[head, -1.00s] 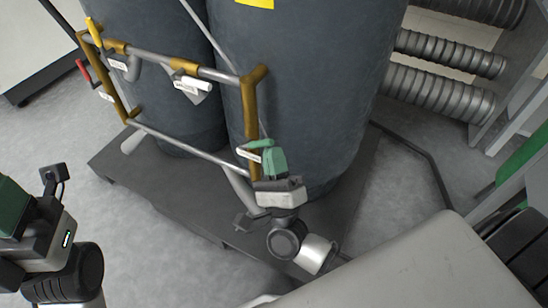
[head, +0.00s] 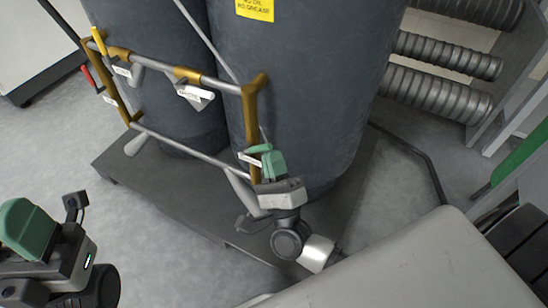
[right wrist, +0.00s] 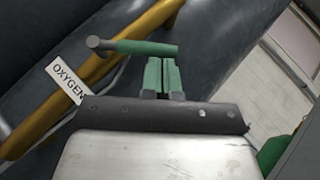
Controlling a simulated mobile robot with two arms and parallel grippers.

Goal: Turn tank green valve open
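The green valve handle (head: 259,148) is on the brass pipe at the right end of the tank piping, above a white tag. In the right wrist view the handle (right wrist: 146,48) sticks out to the right from a grey pivot, roughly level. My right gripper (right wrist: 162,62) has its two green fingers together, with no object visible between them. Its tips are just below the handle's free end; I cannot tell whether they touch. In the head view my right gripper (head: 272,156) is beside the handle. My left gripper (head: 28,222) is at the lower left, away from the piping; its finger gap is hidden.
Dark tanks (head: 310,90) stand on a dark platform (head: 190,190) behind the piping. A yellow handle (head: 99,40) and a red handle (head: 88,76) are at the piping's left. An OXYGEN tag (right wrist: 66,82) hangs by the brass pipe. Bare floor (head: 60,150) lies to the left.

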